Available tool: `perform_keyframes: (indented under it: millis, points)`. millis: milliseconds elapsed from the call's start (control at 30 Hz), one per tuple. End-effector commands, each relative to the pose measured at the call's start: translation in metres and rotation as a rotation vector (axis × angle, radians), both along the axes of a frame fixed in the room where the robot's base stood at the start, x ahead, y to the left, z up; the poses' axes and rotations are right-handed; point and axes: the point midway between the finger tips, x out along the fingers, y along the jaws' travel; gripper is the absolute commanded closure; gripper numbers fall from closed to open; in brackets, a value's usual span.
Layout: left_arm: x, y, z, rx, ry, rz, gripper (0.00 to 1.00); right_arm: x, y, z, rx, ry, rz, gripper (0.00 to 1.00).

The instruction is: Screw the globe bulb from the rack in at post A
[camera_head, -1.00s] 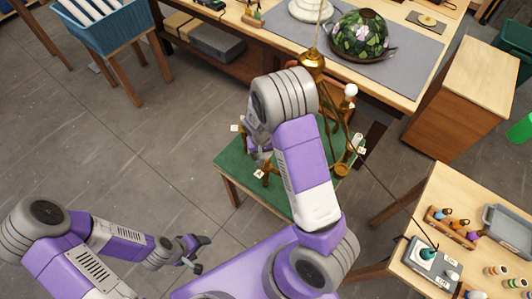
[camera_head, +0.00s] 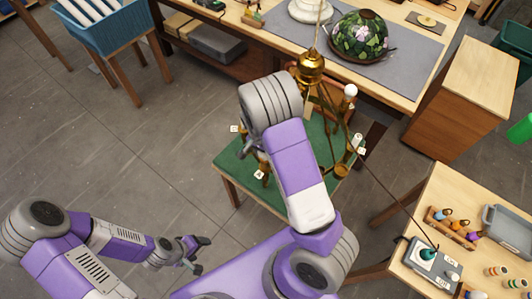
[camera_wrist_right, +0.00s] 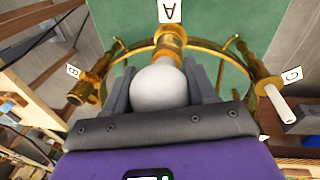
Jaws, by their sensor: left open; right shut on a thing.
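The white globe bulb (camera_wrist_right: 160,88) is between the fingers of my right gripper (camera_wrist_right: 157,72), which is shut on it. In the right wrist view its far side meets the brass socket of post A (camera_wrist_right: 171,42), in front of the card marked A (camera_wrist_right: 169,11). I cannot tell whether the threads are engaged. In the head view my right wrist hides the bulb and most of that gripper. The brass lamp frame (camera_head: 311,68) stands over the green table top (camera_head: 232,166). My left gripper (camera_head: 202,256) is open and empty, low at left, away from the lamp.
Another post carries a white bulb (camera_head: 350,90). In the right wrist view, post B (camera_wrist_right: 88,87) is at left and a post with a white sleeve (camera_wrist_right: 279,104) at right. A workbench (camera_head: 405,78) stands behind; a side table (camera_head: 455,190) stands at right.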

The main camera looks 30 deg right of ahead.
Motion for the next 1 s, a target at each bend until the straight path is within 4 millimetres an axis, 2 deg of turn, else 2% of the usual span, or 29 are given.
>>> perform_keyframes:
  millis: [300, 367, 600, 700, 1000]
  points:
    - [0.000, 0.000, 0.001, 0.000, 0.000, 0.000, 0.32, 0.000, 0.001, 0.000, 0.000, 0.000, -0.038, 0.81]
    - [0.000, 0.000, 0.003, 0.000, 0.000, 0.000, 0.32, 0.000, 0.001, 0.000, -0.001, 0.001, -0.117, 0.81]
    - [0.000, 0.000, 0.015, 0.000, 0.000, 0.000, 0.32, -0.001, 0.002, 0.001, -0.001, 0.002, -0.594, 0.81]
    - [0.000, 0.000, 0.017, 0.000, 0.000, 0.000, 0.32, -0.001, 0.002, 0.000, 0.001, 0.000, -0.689, 0.81]
    - [0.000, 0.000, 0.017, 0.000, 0.000, 0.000, 0.32, -0.001, 0.002, -0.001, 0.001, 0.000, -0.713, 0.81]
